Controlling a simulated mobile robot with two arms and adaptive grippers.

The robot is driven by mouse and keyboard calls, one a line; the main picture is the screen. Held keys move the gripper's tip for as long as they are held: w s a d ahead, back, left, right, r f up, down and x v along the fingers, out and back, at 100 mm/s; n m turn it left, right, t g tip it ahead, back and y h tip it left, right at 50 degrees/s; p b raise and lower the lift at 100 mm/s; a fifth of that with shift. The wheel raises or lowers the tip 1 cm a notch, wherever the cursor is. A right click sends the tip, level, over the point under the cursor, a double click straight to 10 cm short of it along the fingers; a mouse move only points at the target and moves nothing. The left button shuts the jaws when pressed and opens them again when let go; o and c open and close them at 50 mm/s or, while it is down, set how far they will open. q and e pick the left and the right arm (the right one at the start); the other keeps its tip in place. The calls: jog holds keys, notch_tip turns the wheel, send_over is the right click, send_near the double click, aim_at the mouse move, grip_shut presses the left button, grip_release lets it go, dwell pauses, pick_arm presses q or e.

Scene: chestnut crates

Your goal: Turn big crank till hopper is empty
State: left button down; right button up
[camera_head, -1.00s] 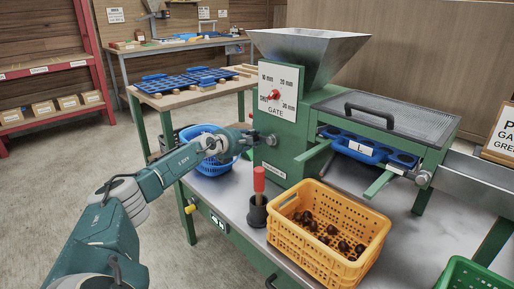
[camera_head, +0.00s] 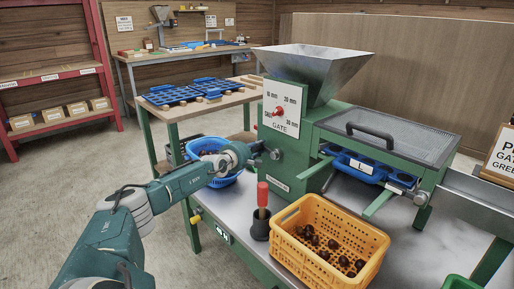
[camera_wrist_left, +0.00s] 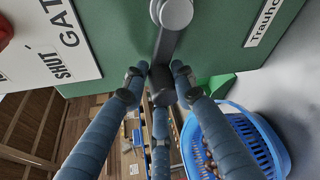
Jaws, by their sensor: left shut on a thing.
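The green machine (camera_head: 285,155) carries a grey metal hopper (camera_head: 315,75) on top; its contents are hidden from this angle. The big crank is on the machine's left side; in the wrist view its grey arm (camera_wrist_left: 167,45) hangs from a round hub, with a dark handle (camera_wrist_left: 162,87) at its lower end. My left gripper (camera_head: 249,153) is at that crank, its blue fingers (camera_wrist_left: 160,85) closed around the handle. In the head view the gripper largely hides the handle. My right gripper is in neither view.
A blue basket (camera_head: 222,182) with brown chestnuts stands below the crank, close under my left wrist. A yellow crate (camera_head: 305,268) with several chestnuts and a red-handled tool in a black cup (camera_head: 260,226) stand on the table in front. A red gate knob (camera_head: 278,112) is on the machine.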

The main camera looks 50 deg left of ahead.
aim_at(255, 150)
pick_arm(q)
jog(key=shift+d+f, duration=0.35)
jog(key=shift+f, duration=0.05)
jog(key=c, duration=1.5)
grip_release()
jog(key=shift+o, duration=0.2)
jog(key=shift+r, duration=0.3)
jog(key=shift+a, duration=0.1)
jog(key=shift+s, duration=0.15)
jog(key=shift+s+d, duration=0.15)
jog(key=shift+d, duration=0.1)
jog(key=shift+v, duration=1.25)
jog(key=f+v, duration=0.2)
jog(key=v, duration=0.9)
jog(key=shift+s, duration=0.55)
